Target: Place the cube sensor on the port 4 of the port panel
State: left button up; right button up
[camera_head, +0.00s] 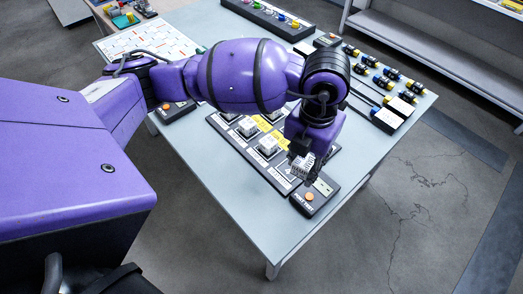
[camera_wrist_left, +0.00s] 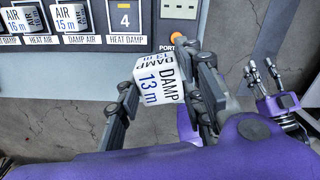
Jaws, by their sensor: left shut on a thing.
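My left gripper (camera_wrist_left: 165,88) is shut on a white cube sensor (camera_wrist_left: 158,84) marked DAMP 13 m. In the head view the same cube (camera_head: 302,166) hangs under the left gripper (camera_head: 303,158), near the panel's front end. The port panel (camera_head: 321,187) lies on the table. In the left wrist view, the spot marked 4 (camera_wrist_left: 124,19), over a HEAT DAMP label, shows no cube on it. The held cube is apart from it, nearer my wrist. My right gripper (camera_wrist_left: 263,77) shows at the right of the wrist view, fingers apart and empty.
Other white cubes (camera_head: 267,146) sit in the panel's ports. An orange button (camera_head: 309,196) is at the panel's front end. Yellow and blue-banded black connectors (camera_head: 386,82) lie at the table's right. The table (camera_head: 235,198) is bare left of the panel.

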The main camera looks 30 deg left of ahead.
pick_arm(q)
jog(key=n, duration=0.2)
jog(key=s+d+n, duration=0.1)
jog(key=n, duration=0.2)
jog(key=s+d+n, duration=0.1)
jog(key=n, duration=0.2)
jog(key=shift+f+p, duration=0.2)
jog(key=shift+p, duration=0.1)
jog(key=w+a+f+n, duration=0.2)
jog(key=w+f, duration=0.1)
jog(key=w+a+f+n, duration=0.2)
jog(key=w+f, duration=0.1)
jog(key=w+a+f+n, duration=0.2)
jog(key=f+n, duration=0.1)
jog(key=shift+w+a+f+b, duration=0.25)
jog(key=shift+w+b, duration=0.1)
jog(key=shift+w, duration=0.05)
jog(key=shift+w+a+f, duration=0.25)
jog(key=shift+w+f, duration=0.05)
jog(key=shift+f, duration=1.65)
